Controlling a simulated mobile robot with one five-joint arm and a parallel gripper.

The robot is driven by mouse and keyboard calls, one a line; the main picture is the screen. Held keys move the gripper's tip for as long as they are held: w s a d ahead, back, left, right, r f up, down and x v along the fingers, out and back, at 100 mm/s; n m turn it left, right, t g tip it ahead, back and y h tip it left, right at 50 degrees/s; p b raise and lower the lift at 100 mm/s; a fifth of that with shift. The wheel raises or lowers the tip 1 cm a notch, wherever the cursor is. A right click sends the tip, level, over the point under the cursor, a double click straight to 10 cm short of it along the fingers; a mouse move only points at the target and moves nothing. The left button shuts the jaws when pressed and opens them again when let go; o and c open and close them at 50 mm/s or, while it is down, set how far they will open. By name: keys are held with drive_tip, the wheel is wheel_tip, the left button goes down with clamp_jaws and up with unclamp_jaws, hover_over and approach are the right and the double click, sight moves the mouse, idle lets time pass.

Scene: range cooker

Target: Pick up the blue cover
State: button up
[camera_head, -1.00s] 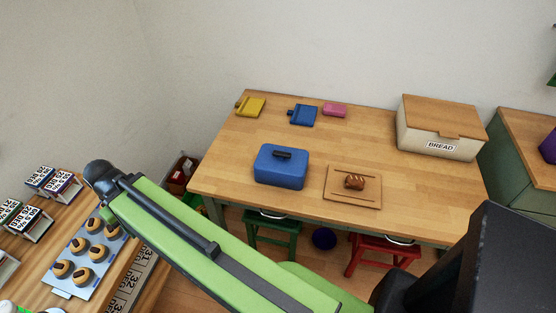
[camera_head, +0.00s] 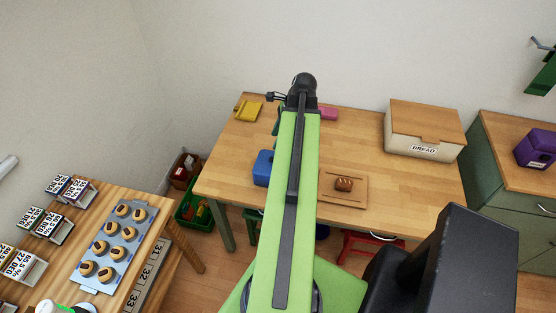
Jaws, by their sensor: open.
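The blue cover (camera_head: 263,168) is a boxy blue piece on the wooden table (camera_head: 225,165), left of the bread board. My green arm hides its right part and its dark handle, so only its left side shows. My gripper (camera_head: 276,97) is at the far end of my arm, over the table's back edge, beyond the cover and apart from it. Its small dark fingers point left, and it is open with nothing seen in it.
A yellow flat piece (camera_head: 248,111) and a pink block (camera_head: 328,113) lie at the back. A bread box (camera_head: 425,132) stands right. A side table (camera_head: 170,203) with a bun tray (camera_head: 141,232) is at front left.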

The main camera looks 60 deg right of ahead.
drive_tip(key=s+d+r+m, duration=0.2)
drive_tip(key=s+d+m, duration=0.2)
drive_tip(key=s, duration=0.2)
drive_tip(key=shift+t, duration=0.4)
drive_tip(key=b+x, duration=0.3)
drive_tip(key=x, duration=0.1)
drive_tip(key=b+x, duration=0.7)
drive_tip(key=x, duration=0.1)
drive_tip(key=shift+s+d+f+b, duration=0.1)
drive_tip(key=shift+s+d+b, duration=0.15)
drive_tip(key=shift+s+b, duration=0.1)
drive_tip(key=shift+w+f, duration=0.2)
drive_tip(key=shift+r, duration=0.1)
drive_tip(key=b+x, duration=0.5)
drive_tip(key=shift+d+f, duration=0.2)
drive_tip(key=shift+d, duration=0.15)
drive_tip(key=shift+r, duration=0.15)
clamp_jaws()
